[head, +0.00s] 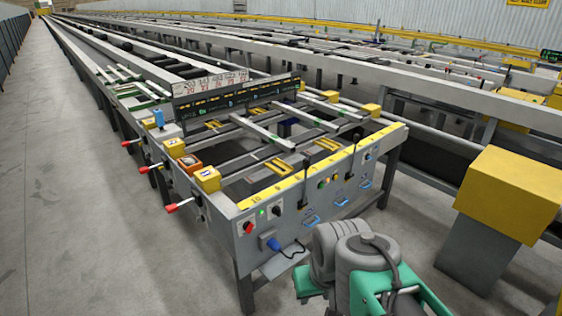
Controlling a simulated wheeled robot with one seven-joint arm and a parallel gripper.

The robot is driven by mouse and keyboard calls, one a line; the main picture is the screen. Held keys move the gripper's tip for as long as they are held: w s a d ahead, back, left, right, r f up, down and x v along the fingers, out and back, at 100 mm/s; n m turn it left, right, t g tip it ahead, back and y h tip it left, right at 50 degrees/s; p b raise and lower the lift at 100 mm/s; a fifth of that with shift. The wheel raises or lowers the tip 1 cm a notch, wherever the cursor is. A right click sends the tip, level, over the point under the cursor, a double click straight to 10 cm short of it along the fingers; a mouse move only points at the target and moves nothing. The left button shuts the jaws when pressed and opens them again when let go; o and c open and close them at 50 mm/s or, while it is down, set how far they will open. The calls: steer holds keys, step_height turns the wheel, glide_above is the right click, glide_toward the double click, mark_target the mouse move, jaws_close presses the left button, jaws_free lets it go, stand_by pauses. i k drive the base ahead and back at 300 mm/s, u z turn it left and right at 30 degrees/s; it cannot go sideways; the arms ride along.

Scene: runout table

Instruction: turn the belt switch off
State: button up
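The end panel of the runout table (330,190) faces me in the head view. Its left end carries a red knob (248,227), a black rotary knob (276,210) and a small lit green lamp (263,212) between them. I cannot read any labels, so I cannot tell which knob is the belt switch, or its position. Grey and green links of my arm show at the bottom, right of the panel's left end and apart from those knobs. My gripper does not show.
A blue plug with a cable (272,244) sits below the knobs. Red-tipped levers (172,207) stick out on the table's left side. A yellow-topped post (510,195) stands at right. The floor at left is clear.

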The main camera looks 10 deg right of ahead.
mark_target(248, 227)
steer(key=z, duration=0.95)
steer(key=i, duration=0.35)
steer(key=u, duration=2.5)
